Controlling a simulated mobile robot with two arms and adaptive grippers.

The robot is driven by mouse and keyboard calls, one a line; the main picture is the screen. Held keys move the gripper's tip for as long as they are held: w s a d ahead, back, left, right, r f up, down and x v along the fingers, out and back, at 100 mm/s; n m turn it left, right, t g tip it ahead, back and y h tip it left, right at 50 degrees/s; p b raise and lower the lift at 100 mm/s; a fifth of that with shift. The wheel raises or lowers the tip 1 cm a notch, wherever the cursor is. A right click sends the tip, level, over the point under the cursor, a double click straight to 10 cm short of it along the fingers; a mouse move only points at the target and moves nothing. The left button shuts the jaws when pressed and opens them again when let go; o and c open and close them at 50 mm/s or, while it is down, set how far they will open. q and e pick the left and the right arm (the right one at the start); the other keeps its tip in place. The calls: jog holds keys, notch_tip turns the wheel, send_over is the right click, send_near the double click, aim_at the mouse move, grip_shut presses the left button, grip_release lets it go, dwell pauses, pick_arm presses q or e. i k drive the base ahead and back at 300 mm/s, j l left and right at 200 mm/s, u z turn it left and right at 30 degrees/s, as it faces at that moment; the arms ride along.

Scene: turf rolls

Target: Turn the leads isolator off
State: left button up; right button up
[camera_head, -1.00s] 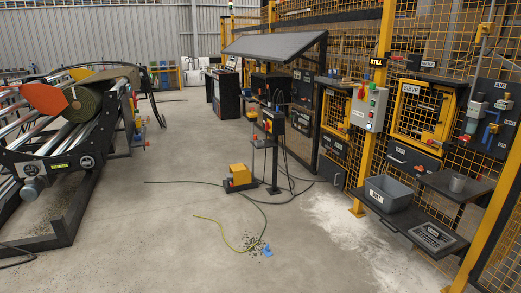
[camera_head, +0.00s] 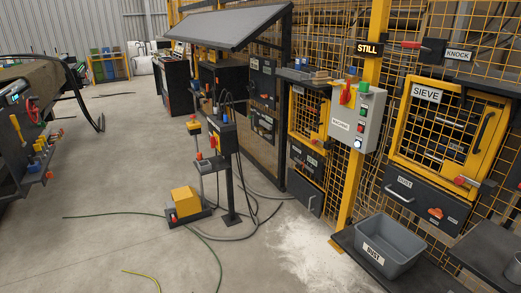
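No label reading "leads isolator" can be made out in the head view. A black box (camera_head: 223,135) on a slim stand, left of centre, has dark leads at its top and a small red part (camera_head: 213,142) on its left side. A grey control box (camera_head: 357,117) on the yellow post at the right carries a red handle (camera_head: 346,93), a green part on top and several buttons. Its small label is too blurred to read surely. The handle's exact setting is unclear. Neither gripper is in view.
Cables (camera_head: 120,215) run across the concrete floor around the stand and a yellow pedal unit (camera_head: 187,203). A grey dust bin (camera_head: 383,246) sits on a low shelf at the right, below the SIEVE door (camera_head: 447,125). The left foreground floor is fairly clear.

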aim_at(213, 141)
jog(key=i+u, duration=0.25)
jog(key=i, duration=0.35)
jog(key=i+l+u, duration=0.25)
jog(key=i, duration=0.35)
jog(key=i+j, duration=0.45)
jog(key=i+j+z, duration=0.1)
jog(key=i+j, duration=0.3)
jog(key=j, duration=0.25)
jog(key=i+j, duration=0.4)
jog(key=j, duration=0.2)
